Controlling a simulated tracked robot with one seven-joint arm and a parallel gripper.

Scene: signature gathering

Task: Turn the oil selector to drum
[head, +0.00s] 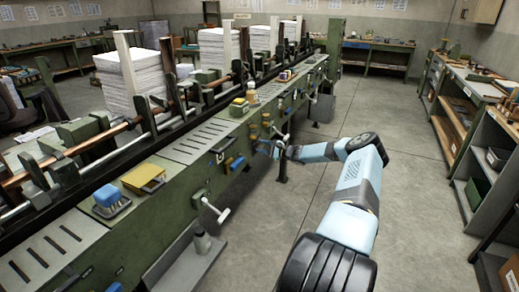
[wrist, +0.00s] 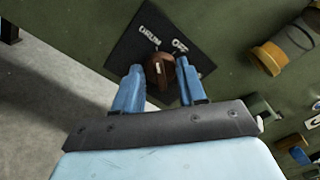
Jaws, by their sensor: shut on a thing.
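The oil selector is a brown knob (wrist: 160,72) on a black plate (wrist: 138,40) fixed to a green machine panel. The words "DRUM" and "OFF" are printed in white above the knob, "DRUM" to the left and "OFF" to the right. A small pale mark shows on the knob; I cannot tell for sure which word it points at. My gripper (wrist: 160,84) has one blue finger on each side of the knob and is shut on it. In the head view my gripper (head: 268,149) is at the side of the green machine, and the knob is hidden there.
The long green machine (head: 110,235) fills the left. Yellow-brown knobs (wrist: 268,58) stick out right of the selector. A crank with a white handle (head: 222,215) juts from the machine nearer to me. Grey floor (head: 330,120) is clear between the machine and the right-hand shelves (head: 480,130).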

